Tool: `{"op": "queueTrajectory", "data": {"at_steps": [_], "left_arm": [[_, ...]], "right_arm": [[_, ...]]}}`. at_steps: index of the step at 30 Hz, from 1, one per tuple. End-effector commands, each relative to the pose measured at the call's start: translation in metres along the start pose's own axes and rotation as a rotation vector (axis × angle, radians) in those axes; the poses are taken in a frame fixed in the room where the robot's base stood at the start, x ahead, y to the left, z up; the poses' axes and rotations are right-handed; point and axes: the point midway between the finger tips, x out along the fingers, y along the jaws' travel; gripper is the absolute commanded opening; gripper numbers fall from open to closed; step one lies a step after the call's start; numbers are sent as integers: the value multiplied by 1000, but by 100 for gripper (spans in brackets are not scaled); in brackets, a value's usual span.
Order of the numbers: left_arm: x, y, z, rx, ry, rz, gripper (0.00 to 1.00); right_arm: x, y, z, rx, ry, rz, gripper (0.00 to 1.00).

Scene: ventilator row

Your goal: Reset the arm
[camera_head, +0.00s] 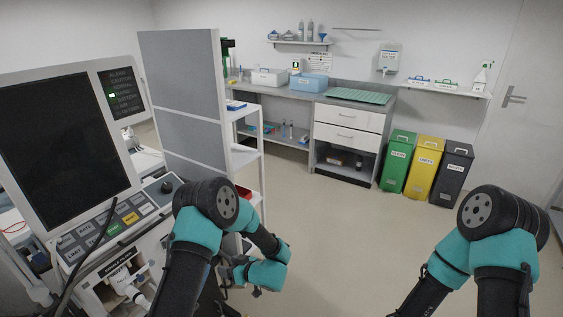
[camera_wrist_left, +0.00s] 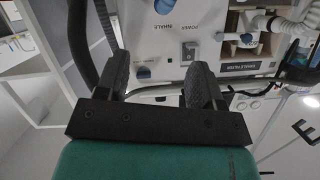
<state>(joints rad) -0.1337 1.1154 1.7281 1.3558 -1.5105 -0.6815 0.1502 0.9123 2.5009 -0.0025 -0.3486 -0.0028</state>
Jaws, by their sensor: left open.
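The ventilator (camera_head: 110,235) stands at the left of the head view, with a large dark screen (camera_head: 65,150) and a sloping key panel. My left arm reaches down beside it, with the left gripper (camera_head: 228,270) low and partly hidden by the arm. In the left wrist view the left gripper (camera_wrist_left: 160,78) is open, its two dark fingers apart with nothing held between them. Beyond the fingers is the ventilator's white front (camera_wrist_left: 175,35), with a power switch (camera_wrist_left: 189,51) and a blue knob (camera_wrist_left: 163,7). My right arm shows at the lower right; its gripper is out of view.
A grey partition (camera_head: 180,95) and white shelf rack (camera_head: 245,155) stand just beyond the ventilator. Hoses (camera_wrist_left: 290,30) and a dark cable are close to the left gripper. Green, yellow and dark bins (camera_head: 425,165) stand by the back counter. The middle floor is clear.

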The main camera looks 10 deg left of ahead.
Motion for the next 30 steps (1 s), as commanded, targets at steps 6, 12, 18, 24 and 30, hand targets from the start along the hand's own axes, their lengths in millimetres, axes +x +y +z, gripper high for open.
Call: {"op": "queueTrajectory", "data": {"at_steps": [6,12,18,24,30], "left_arm": [[22,-3,19,10,-66,221,62],[28,-14,59,62,-248,535,62],[7,-48,107,162,-520,796,62],[-35,-110,152,313,-844,981,62],[-69,-167,176,452,-1081,1064,62]], "right_arm": [[0,0,0,0,0,0,62],[0,0,0,0,0,0,62],[0,0,0,0,0,0,62],[0,0,0,0,0,0,62],[0,0,0,0,0,0,62]]}}
